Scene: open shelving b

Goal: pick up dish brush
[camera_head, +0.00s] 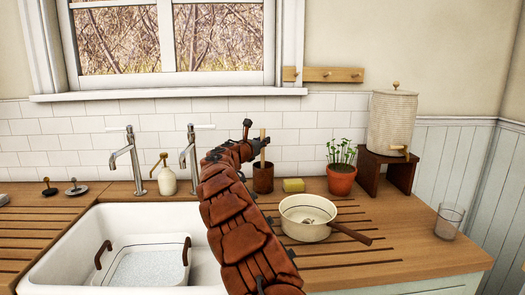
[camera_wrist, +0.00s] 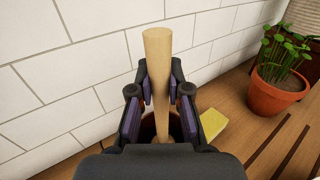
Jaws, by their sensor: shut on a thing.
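The dish brush (camera_wrist: 158,75) shows as a pale wooden handle standing upright in the wrist view, and its handle top also shows in the head view (camera_head: 262,134). Its lower end is hidden inside a brown holder (camera_head: 263,179) by the tiled wall. My gripper (camera_wrist: 160,98) has one finger on each side of the handle and is shut on it. In the head view my reddish-brown arm covers part of the counter, and the fingers are small there.
A yellow sponge (camera_head: 293,185) and a potted plant (camera_head: 341,180) stand right of the holder. A saucepan (camera_head: 305,230) with a wooden handle sits in front. Taps (camera_head: 134,165) and a soap bottle (camera_head: 167,178) stand behind the white sink (camera_head: 60,250) on the left.

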